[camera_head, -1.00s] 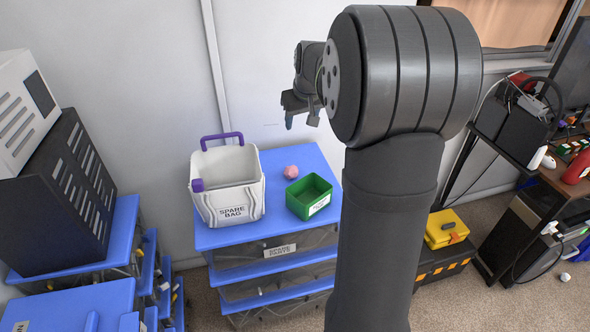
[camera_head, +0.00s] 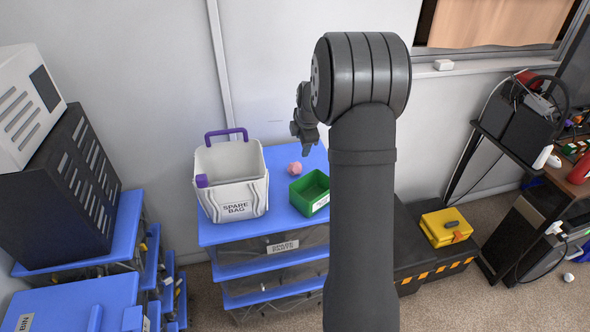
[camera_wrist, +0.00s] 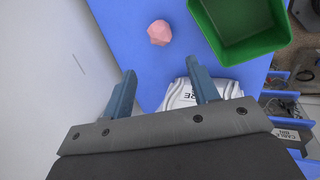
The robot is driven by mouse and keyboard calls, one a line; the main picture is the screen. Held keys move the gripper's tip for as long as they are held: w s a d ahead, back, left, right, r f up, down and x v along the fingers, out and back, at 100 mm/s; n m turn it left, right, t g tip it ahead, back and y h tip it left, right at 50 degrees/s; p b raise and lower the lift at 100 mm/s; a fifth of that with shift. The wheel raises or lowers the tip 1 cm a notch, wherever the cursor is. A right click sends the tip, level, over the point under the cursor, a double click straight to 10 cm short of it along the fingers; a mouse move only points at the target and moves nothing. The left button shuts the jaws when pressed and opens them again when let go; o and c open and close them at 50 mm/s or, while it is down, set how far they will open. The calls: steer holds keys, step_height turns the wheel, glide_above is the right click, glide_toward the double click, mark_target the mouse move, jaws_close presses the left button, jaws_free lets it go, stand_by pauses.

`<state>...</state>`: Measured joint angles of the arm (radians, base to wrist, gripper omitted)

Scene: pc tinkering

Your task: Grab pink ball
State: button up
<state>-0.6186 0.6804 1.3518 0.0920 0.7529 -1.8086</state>
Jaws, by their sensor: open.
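The pink ball (camera_head: 295,169) is small and slightly faceted. It lies on the blue top of a drawer unit (camera_head: 283,219), between the white bag and the green bin. In the wrist view the pink ball (camera_wrist: 159,32) is at the upper middle, beyond my fingertips and apart from them. My gripper (camera_head: 305,148) hangs above the ball in the head view. In the wrist view its two blue fingers (camera_wrist: 162,78) are spread, with nothing held between them.
A green bin (camera_head: 309,191) stands right of the ball; it also shows in the wrist view (camera_wrist: 240,47). A white "SPARE BAG" (camera_head: 231,180) with a purple handle stands at left. A wall (camera_head: 280,70) rises close behind. A yellow case (camera_head: 445,227) sits farther right.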

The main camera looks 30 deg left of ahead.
mark_target(295, 165)
steer(key=x, duration=1.1)
steer(key=shift+s+a+x, duration=0.1)
steer(key=shift+x, duration=0.85)
steer(key=shift+s+a+x, duration=0.1)
steer(key=shift+s+x, duration=0.05)
steer(key=shift+x, duration=0.75)
steer(key=shift+s+a+x, duration=0.1)
steer(key=shift+a+x, duration=0.05)
steer(key=shift+x, duration=0.8)
steer(key=c, duration=0.6)
